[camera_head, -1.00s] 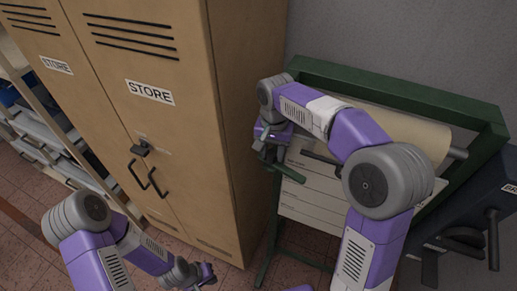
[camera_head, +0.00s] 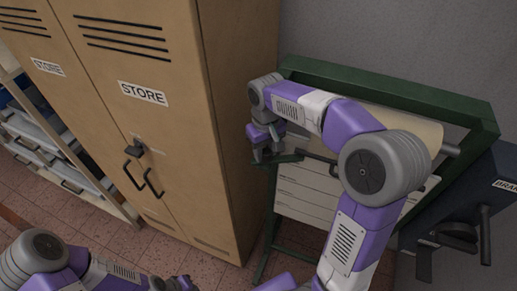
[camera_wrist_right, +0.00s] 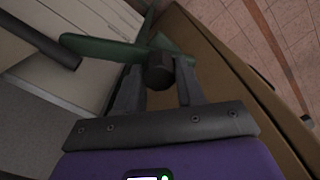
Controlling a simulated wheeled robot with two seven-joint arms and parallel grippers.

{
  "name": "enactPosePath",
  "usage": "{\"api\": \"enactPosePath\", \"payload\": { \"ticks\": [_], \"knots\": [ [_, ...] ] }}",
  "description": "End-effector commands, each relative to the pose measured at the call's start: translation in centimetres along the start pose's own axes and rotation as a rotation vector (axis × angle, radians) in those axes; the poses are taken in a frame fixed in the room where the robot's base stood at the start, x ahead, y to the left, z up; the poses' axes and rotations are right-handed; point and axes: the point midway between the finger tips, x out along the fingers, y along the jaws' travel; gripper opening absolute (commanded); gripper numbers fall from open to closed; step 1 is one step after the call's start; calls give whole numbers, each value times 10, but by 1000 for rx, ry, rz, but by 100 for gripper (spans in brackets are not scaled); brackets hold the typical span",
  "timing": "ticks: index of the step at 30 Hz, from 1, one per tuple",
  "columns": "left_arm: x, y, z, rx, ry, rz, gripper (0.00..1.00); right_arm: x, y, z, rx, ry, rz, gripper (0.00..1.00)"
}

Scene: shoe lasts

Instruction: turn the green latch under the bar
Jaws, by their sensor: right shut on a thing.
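The green latch (camera_head: 287,158) is a flat lever on the green-framed stand, close to the cabinet's side. In the right wrist view the latch (camera_wrist_right: 100,48) has a dark round hub (camera_wrist_right: 158,70) between my fingers. My right gripper (camera_head: 263,156) is shut on the latch; its fingers also show in the right wrist view (camera_wrist_right: 159,82). A dark bar (camera_head: 320,160) runs beside the latch, partly hidden by my right arm; the bar (camera_wrist_right: 42,40) shows at the upper left of the wrist view. My left gripper (camera_head: 182,284) is at the bottom edge, its jaws unclear.
A tall tan STORE cabinet (camera_head: 150,125) with black handles stands close left of the latch. The green stand (camera_head: 400,92) holds pale sheets (camera_head: 300,195). A dark bin-like unit (camera_head: 490,195) stands at the right. Shelves (camera_head: 45,150) are at far left.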

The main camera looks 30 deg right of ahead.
Motion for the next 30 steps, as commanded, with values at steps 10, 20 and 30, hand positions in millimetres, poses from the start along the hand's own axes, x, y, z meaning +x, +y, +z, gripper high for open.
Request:
{"api": "enactPosePath", "payload": {
  "ticks": [10, 20, 30],
  "knots": [
    [-1, 0, 0, 0, 0, 0, 0, -2, 4, 1, -33, 5, 1, 0],
    [-1, 0, 0, 0, 0, 0, 0, -2, 4, 1, -33, 5, 1, 46],
    [-1, 0, 0, 0, 0, 0, 0, -1, 3, 2, -31, 2, 1, 59]
  ]
}}
